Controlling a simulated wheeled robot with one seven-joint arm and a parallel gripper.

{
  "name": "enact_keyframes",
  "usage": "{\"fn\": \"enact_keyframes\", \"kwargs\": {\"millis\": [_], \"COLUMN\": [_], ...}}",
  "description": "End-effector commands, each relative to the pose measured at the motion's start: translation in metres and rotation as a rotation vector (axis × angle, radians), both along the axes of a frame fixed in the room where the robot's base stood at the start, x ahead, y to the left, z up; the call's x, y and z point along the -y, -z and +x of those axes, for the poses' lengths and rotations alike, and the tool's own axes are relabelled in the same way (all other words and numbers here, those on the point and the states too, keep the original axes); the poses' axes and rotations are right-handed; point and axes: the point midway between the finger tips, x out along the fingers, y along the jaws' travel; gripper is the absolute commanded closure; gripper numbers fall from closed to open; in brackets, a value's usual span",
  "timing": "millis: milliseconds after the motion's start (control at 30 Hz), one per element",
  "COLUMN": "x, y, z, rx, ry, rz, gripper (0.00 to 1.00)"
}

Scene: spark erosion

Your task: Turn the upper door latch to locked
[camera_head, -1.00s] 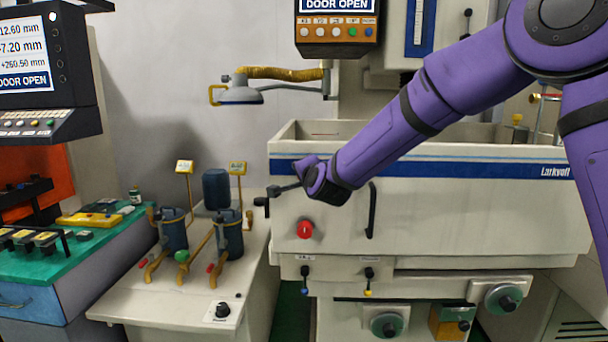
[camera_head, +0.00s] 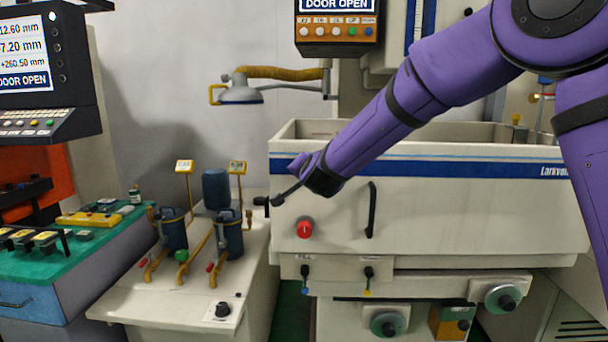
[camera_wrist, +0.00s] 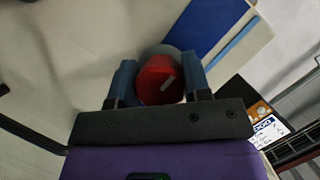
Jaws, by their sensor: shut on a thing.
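A red round knob (camera_wrist: 160,82) with a short pale mark, the upper door latch, sits between the two blue fingers of my gripper (camera_wrist: 158,78) in the wrist view. The fingers are shut on its sides. The pale mark lies slanted in that view. In the head view my gripper (camera_head: 287,191) is at the upper left of the cream tank front (camera_head: 440,205), and the latch itself is hidden behind it. A second red knob (camera_head: 305,229) with a pale mark is below it on the same front.
A black vertical door handle (camera_head: 371,210) stands right of the lower knob. Left are a bench with pumps and filters (camera_head: 228,236) and a green-topped cabinet (camera_head: 100,235). A screen (camera_head: 337,6) reads DOOR OPEN. A lamp (camera_head: 240,94) hangs above and behind.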

Motion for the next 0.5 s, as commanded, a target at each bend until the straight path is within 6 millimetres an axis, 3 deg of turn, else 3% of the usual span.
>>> {"fn": "enact_keyframes", "kwargs": {"millis": [167,200,267,500], "x": [0.0003,0.0003,0.0003,0.0001], "y": [0.0008,0.0007,0.0007,0.0003], "z": [0.0001,0.0001,0.0001,0.0000], "rx": [-0.001,-0.001,-0.001,0.000], "ry": [0.000,0.000,0.000,0.000], "rz": [-0.001,-0.001,-0.001,0.000], "gripper": [0.80,0.47,0.33,0.30]}}
